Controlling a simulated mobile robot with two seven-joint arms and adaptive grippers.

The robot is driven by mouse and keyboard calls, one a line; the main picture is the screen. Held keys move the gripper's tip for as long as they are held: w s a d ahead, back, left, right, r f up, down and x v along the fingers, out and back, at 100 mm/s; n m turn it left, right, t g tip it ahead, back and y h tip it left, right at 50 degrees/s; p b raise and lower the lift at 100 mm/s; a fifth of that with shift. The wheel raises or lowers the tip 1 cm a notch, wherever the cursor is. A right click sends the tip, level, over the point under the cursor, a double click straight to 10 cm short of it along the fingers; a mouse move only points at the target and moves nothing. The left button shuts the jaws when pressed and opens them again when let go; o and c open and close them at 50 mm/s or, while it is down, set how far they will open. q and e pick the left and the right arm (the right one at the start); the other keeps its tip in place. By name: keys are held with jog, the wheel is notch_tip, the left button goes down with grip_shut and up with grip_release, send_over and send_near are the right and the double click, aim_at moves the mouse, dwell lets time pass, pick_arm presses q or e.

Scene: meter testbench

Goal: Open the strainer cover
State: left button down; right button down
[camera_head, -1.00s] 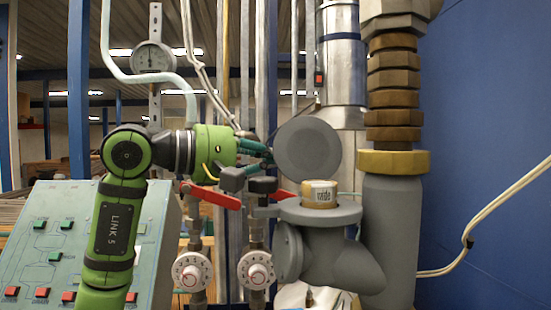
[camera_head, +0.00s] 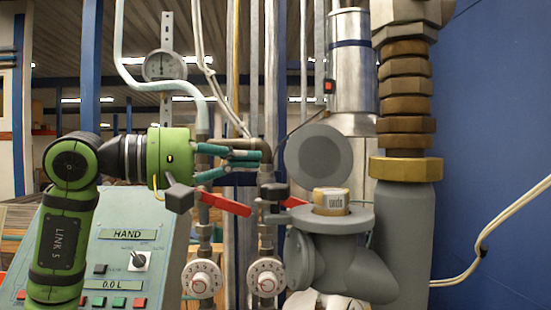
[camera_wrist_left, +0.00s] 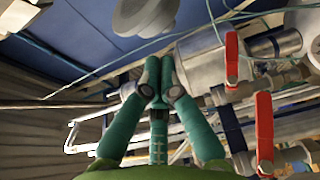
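The strainer cover (camera_head: 318,157) is a round grey disc standing raised above the strainer body (camera_head: 300,262). The strainer's top is uncovered, and a pale gold cylindrical insert (camera_head: 331,201) with lettering shows in it. My left gripper (camera_head: 260,158) is left of the cover, with a small gap between its fingertips and the disc's edge. In the left wrist view its teal fingers (camera_wrist_left: 152,78) are together at the tips with nothing visible between them. A grey round part at the top of that view (camera_wrist_left: 145,15) looks like the cover. My right gripper is not in view.
Red-handled valves (camera_head: 225,204) stand below my left gripper, with white dials (camera_head: 201,279) under them. A control panel (camera_head: 150,230) is at the lower left. A thick grey pipe (camera_head: 405,235) stands right of the strainer. Vertical pipes run behind the gripper.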

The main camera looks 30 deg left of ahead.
pick_arm(q)
jog(key=v, duration=0.5)
